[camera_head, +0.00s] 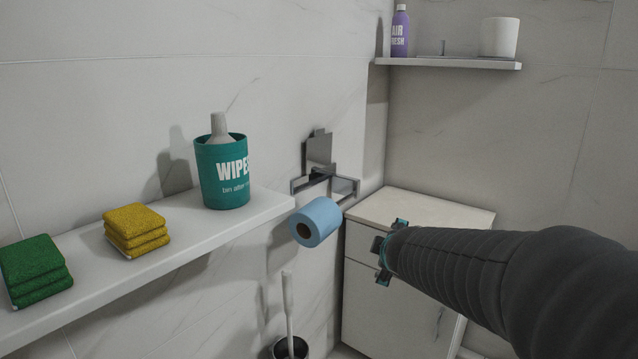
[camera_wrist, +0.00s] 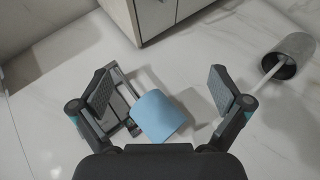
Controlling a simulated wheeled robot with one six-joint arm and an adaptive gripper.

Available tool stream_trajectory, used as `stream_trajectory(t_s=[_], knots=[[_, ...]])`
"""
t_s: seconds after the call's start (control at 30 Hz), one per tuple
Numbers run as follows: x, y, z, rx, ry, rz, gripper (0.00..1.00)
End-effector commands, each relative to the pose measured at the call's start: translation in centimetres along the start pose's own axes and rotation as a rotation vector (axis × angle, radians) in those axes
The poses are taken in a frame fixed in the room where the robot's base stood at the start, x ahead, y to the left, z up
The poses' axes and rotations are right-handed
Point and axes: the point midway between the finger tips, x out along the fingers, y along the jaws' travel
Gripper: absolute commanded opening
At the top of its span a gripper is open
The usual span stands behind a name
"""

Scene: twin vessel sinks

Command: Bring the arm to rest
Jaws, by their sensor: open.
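My arm (camera_head: 470,265) reaches in from the right in the head view, in front of the cabinet. My gripper (camera_wrist: 161,98) is open in the wrist view, with its two fingers wide apart and nothing gripped. A blue toilet roll (camera_head: 318,221) hangs at the metal wall holder (camera_head: 322,185), left of my gripper in the head view. In the wrist view the blue roll (camera_wrist: 158,117) shows in the gap between the fingers, nearer the left one. I cannot tell how far it is from the fingers.
A toilet brush (camera_head: 289,315) stands below. A white cabinet (camera_head: 395,300) stands behind my arm. A corner shelf (camera_head: 450,63) holds a purple air freshener (camera_head: 400,32) and a white cup (camera_head: 499,38).

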Motion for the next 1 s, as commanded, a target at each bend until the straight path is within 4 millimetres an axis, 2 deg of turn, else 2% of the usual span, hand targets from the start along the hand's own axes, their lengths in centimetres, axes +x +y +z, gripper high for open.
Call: stream_trajectory(t_s=[0.03,0.1,0.2,0.33,0.4,0.5,0.6,0.7,0.83,1.0], knots=[[-1.4,-0.9,2.0,0.117,-0.076,-0.025,1.0],[-3.5,-2.8,4.6,0.285,-0.179,-0.069,1.0],[-7.1,-6.2,7.4,0.516,-0.311,-0.144,1.0],[-12.5,-11.1,9.3,0.797,-0.445,-0.26,1.0],[-15.4,-13.6,9.5,0.922,-0.49,-0.323,1.0],[-18.8,-16.2,9.1,1.058,-0.512,-0.398,1.0],[-21.1,-17.3,8.5,1.135,-0.484,-0.427,1.0],[-22.3,-17.0,8.3,1.161,-0.443,-0.407,1.0],[-23.2,-16.3,8.4,1.169,-0.41,-0.378,1.0],[-23.5,-16.0,8.4,1.172,-0.402,-0.368,1.0]])
